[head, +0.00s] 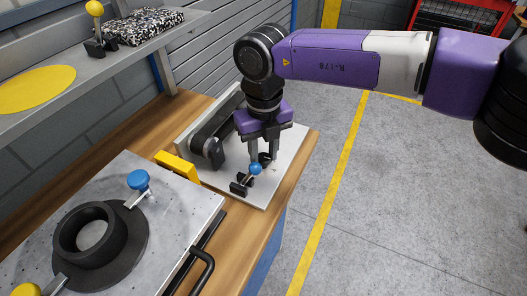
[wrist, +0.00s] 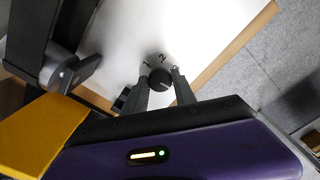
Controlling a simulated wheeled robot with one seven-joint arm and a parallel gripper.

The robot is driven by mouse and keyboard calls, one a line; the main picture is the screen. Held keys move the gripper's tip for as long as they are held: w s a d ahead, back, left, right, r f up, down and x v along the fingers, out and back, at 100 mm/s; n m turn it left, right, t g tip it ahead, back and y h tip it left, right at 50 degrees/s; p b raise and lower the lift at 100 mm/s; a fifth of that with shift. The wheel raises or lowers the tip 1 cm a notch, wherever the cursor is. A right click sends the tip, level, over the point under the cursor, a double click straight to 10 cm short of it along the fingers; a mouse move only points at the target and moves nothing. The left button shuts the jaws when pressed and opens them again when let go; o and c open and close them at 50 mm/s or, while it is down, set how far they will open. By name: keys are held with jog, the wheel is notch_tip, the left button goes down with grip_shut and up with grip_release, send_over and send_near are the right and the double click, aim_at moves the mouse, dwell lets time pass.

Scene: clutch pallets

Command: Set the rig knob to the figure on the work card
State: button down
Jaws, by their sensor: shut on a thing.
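The rig knob (wrist: 160,79) is a small round black dial on a pale plate, seen in the wrist view. A figure that reads 2 stands just beyond it, with smaller marks to either side that I cannot read surely. A faint pale line shows on the knob; its exact setting is unclear. My gripper (wrist: 162,84) has its two grey fingers closed on either side of the knob. In the head view my gripper (head: 264,157) points down over the rig plate (head: 222,180), and the knob is mostly hidden by the fingers. I see no work card.
A blue ball-topped lever (head: 255,169) stands close beside my fingers. A black belt unit (head: 212,128) and a yellow block (head: 177,167) lie left of my gripper. A metal plate with a black ring (head: 92,235) is at front left. Open floor lies right.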

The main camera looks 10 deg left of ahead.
aim_at(264, 157)
jog(key=shift+r+m, duration=0.1)
jog(key=shift+m, duration=0.5)
jog(key=c, duration=1)
grip_release()
jog(key=shift+r+b, duration=0.3)
jog(key=shift+r, duration=3.55)
